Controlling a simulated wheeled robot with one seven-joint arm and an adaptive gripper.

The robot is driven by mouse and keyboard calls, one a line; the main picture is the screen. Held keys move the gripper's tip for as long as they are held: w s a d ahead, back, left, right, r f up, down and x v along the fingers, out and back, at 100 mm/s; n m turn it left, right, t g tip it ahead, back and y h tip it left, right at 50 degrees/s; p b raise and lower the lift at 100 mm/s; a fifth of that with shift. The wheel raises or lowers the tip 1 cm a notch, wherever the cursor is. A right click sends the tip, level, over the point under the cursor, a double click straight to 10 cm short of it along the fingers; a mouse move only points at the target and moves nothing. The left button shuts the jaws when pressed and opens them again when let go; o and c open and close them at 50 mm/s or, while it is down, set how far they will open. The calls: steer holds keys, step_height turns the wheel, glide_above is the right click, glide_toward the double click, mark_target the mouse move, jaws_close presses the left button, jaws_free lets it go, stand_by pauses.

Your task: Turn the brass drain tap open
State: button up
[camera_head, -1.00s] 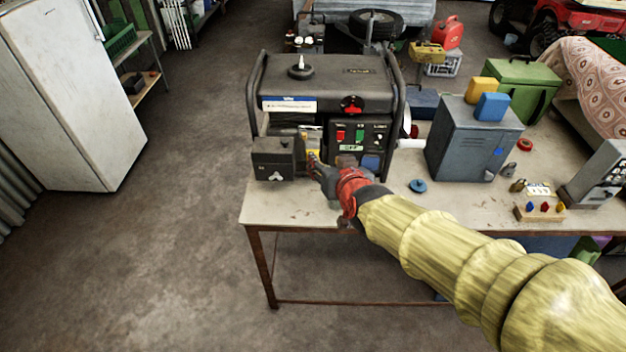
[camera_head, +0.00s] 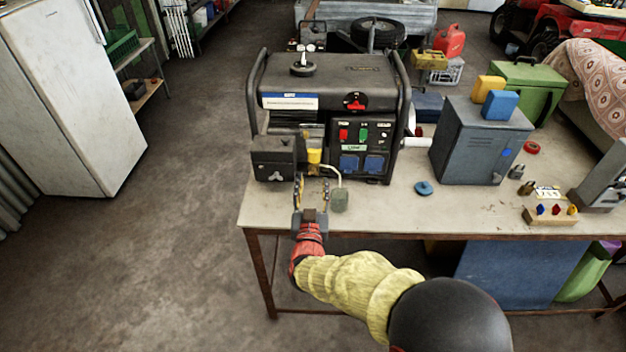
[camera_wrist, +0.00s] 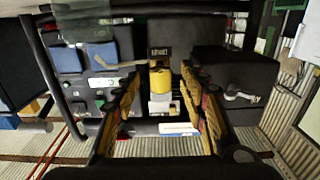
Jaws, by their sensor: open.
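A dark generator (camera_head: 325,75) stands on the bench. A yellow cylindrical part (camera_head: 314,156) shows low on its front, between a black box and the socket panel. It also shows in the wrist view (camera_wrist: 161,81), lying between my fingers in the picture. I cannot make out a separate brass tap handle; this yellow part may belong to it. My gripper (camera_head: 312,184) is open and empty at the bench's front edge, pointing at the generator below the yellow part. In the wrist view my gripper (camera_wrist: 162,72) has a finger on each side of it, with no clear contact.
The black box (camera_head: 273,158) with a silver latch is left of the yellow part. A pale tube with a grey-green end (camera_head: 339,200) hangs beside my right finger. A blue disc (camera_head: 423,188) and a grey-blue cabinet (camera_head: 478,142) stand right. The bench (camera_head: 400,215) front is mostly clear.

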mark_target(313, 175)
steer(key=shift+w+b, duration=0.5)
steer(key=shift+w, duration=1.35)
steer(key=shift+c, duration=0.2)
jaws_close()
